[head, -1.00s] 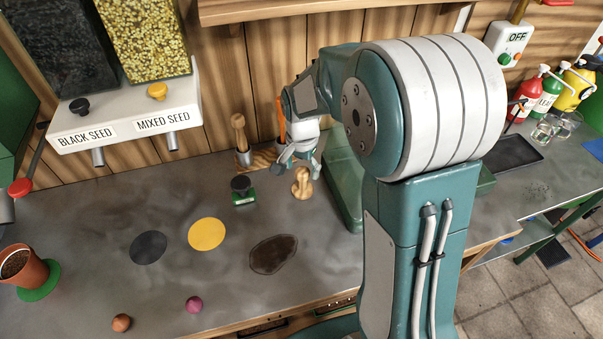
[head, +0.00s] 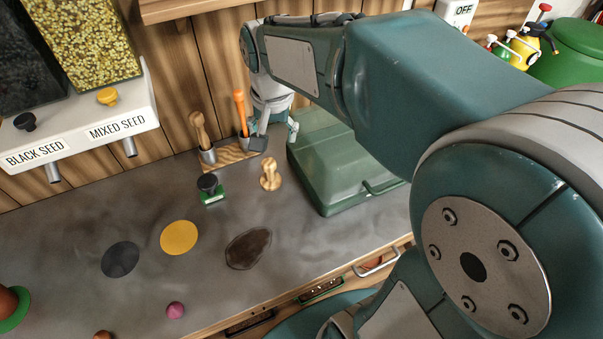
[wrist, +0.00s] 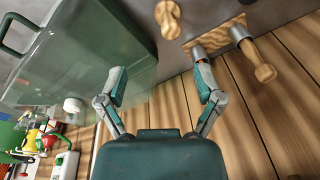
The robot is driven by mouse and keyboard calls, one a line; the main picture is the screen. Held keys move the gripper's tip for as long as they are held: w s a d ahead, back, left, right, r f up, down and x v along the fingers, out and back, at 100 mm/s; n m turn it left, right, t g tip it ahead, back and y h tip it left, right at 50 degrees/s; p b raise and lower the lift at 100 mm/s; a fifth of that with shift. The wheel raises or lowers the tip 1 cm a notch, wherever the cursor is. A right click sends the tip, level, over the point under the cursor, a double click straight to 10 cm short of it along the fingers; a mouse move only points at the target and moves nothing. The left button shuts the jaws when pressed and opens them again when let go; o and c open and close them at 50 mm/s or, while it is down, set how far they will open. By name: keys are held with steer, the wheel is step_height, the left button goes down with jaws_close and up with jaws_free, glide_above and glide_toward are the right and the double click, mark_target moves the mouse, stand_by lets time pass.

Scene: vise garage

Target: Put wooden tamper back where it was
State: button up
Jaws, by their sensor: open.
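A light wooden knobbed piece (head: 270,175), which looks like the tamper, stands upright on the grey bench. It also shows at the top of the wrist view (wrist: 168,18). Behind it, against the wall, is a wooden holder (head: 232,156) with metal cups. One cup holds a wooden-handled tool (head: 199,128), another an orange-handled tool (head: 241,112). My gripper (head: 276,137) is open and empty beside the holder, right of the orange tool. In the wrist view its fingers (wrist: 160,75) are spread, one overlapping the orange tool; contact cannot be told.
A green case (head: 335,160) stands right of my gripper, close to it. A green-based stamp (head: 210,190) stands left of the wooden piece. Yellow (head: 179,237) and black (head: 120,259) discs and a dark patch (head: 248,248) lie in front. Seed dispensers (head: 85,135) hang left.

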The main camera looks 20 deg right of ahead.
steer(key=s+r+n+t, duration=0.1)
steer(key=s+n+t, duration=0.2)
steer(key=s, duration=1.1)
steer(key=shift+s+r+n+t, duration=0.2)
steer(key=shift+r+n+t, duration=0.15)
steer(key=shift+n, duration=1.25)
